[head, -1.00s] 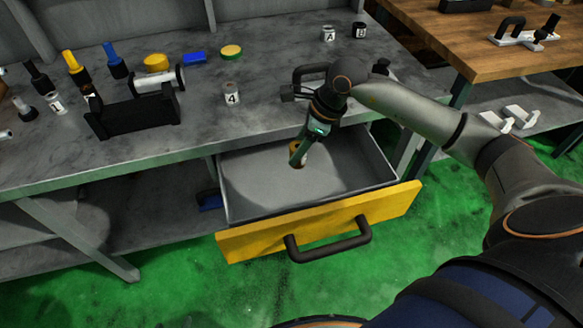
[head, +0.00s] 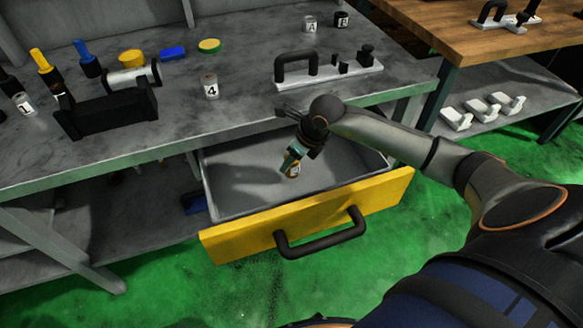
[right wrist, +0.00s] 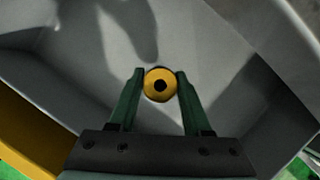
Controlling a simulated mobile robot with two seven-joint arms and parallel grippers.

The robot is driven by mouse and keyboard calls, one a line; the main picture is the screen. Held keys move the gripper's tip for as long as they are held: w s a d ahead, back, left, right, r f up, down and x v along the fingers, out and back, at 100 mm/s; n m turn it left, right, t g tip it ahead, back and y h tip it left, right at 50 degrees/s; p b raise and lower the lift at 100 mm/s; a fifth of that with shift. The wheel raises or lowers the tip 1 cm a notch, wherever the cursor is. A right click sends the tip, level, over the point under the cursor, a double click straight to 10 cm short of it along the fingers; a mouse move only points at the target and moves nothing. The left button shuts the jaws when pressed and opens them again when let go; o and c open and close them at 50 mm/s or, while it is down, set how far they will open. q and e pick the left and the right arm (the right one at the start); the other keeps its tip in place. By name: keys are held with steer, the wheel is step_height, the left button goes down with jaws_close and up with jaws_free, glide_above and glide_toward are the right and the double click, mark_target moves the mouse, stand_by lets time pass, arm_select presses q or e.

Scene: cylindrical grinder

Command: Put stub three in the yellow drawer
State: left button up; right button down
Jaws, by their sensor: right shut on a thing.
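The yellow drawer (head: 330,216) is pulled out below the grey bench, with its grey inside showing. My right gripper (head: 289,163) reaches down into the drawer space and is shut on a small stub (head: 294,172). My left gripper is not in view.
On the bench stand stub 4 (head: 211,86), stub 1 (head: 24,104), a black holder (head: 106,113) and a handled plate (head: 330,74). The black drawer handle (head: 320,236) sticks out in front. The rest of the visible drawer inside looks empty.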

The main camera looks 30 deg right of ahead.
mark_target(292, 168)
steer(key=shift+f, duration=1.65)
steer(key=shift+f+b, duration=0.1)
steer(key=shift+b, duration=0.25)
steer(key=shift+c, duration=1.7)
jaws_free()
steer(key=shift+s+r, duration=0.1)
steer(key=shift+r, duration=0.2)
steer(key=p+v, duration=0.2)
steer(key=v, duration=0.9)
steer(key=shift+r, duration=0.25)
